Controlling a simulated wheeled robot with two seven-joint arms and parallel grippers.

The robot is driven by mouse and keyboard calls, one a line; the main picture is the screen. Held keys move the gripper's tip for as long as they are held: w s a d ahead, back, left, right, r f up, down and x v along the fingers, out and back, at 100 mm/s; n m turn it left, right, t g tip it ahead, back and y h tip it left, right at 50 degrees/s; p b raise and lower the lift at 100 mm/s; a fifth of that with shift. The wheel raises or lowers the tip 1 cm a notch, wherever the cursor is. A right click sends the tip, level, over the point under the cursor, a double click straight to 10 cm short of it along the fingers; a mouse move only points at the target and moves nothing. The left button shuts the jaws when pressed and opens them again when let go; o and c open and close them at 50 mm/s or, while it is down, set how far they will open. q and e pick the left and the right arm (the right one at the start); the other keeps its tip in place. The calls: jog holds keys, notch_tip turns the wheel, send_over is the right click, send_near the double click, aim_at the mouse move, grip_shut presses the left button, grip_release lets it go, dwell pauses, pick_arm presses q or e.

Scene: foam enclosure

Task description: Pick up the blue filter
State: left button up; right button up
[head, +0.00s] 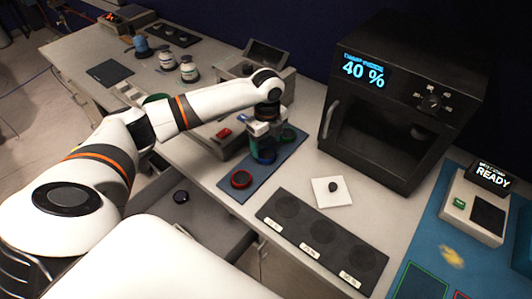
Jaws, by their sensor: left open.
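My right gripper is not in view.
A black oven-like machine reading 40 % (400,105) stands to the right. A black three-spot strip (320,236) and a white square with a dark lump (334,190) lie in front.

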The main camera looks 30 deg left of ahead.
aim_at(266, 154)
pick_arm(q)
notch_tip(266, 154, down, 4)
jog(key=shift+s+a+r+p, duration=0.15)
jog(key=shift+r+p, duration=0.1)
jog(key=shift+p, duration=0.25)
jog(key=shift+f, duration=0.25)
jog(key=shift+c, duration=0.8)
jog(key=c, duration=0.9)
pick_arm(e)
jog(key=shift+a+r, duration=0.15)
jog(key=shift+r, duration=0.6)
